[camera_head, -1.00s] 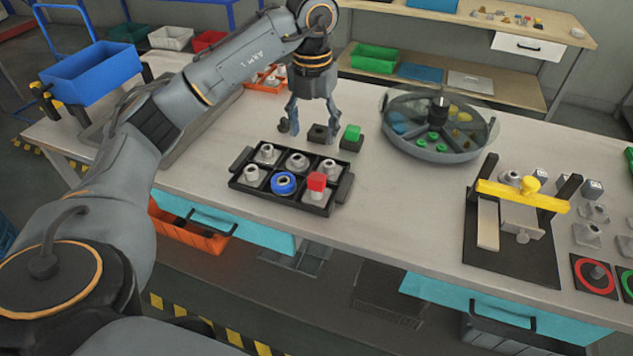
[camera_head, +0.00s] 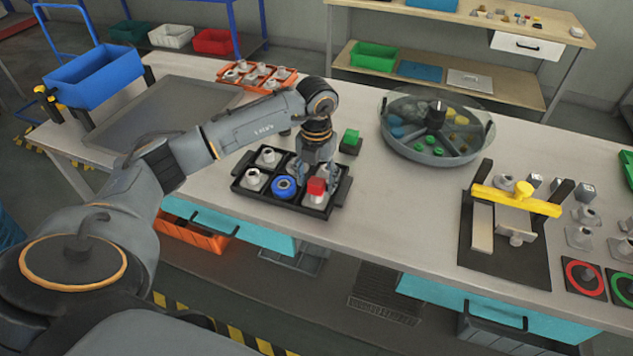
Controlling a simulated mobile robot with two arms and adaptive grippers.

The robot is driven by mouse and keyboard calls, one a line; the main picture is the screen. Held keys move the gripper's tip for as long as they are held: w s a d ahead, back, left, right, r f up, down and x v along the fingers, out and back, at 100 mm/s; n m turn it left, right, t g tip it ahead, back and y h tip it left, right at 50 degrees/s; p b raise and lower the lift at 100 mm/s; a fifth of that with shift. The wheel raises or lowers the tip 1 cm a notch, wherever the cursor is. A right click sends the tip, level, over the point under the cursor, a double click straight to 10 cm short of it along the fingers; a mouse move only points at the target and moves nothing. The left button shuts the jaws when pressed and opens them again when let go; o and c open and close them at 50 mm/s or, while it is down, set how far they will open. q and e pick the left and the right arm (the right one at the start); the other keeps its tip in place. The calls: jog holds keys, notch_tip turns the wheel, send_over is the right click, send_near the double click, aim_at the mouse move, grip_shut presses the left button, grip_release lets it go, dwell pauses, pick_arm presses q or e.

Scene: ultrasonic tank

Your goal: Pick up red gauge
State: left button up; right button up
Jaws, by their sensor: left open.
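The red gauge (camera_head: 316,187) is a small red block on a grey fitting in the front right compartment of the black tray (camera_head: 246,191). My left gripper (camera_head: 318,183) points down right over that compartment, with its fingers around or just beside the red gauge. It is open; I cannot tell whether a finger touches the gauge. The gripper hides part of the tray's back right compartment. My right gripper is not in view.
The tray also holds a blue ring part (camera_head: 284,187) and grey fittings. A green-topped block (camera_head: 351,139) stands behind it. A round divided container (camera_head: 437,158) and a yellow-barred fixture (camera_head: 517,198) stand to the right. An orange tray (camera_head: 258,75) is at the back.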

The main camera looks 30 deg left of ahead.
pick_arm(q)
jog(key=shift+f, duration=0.2)
jog(key=c, duration=1.3)
jog(key=shift+o, duration=0.2)
jog(key=shift+r, duration=0.15)
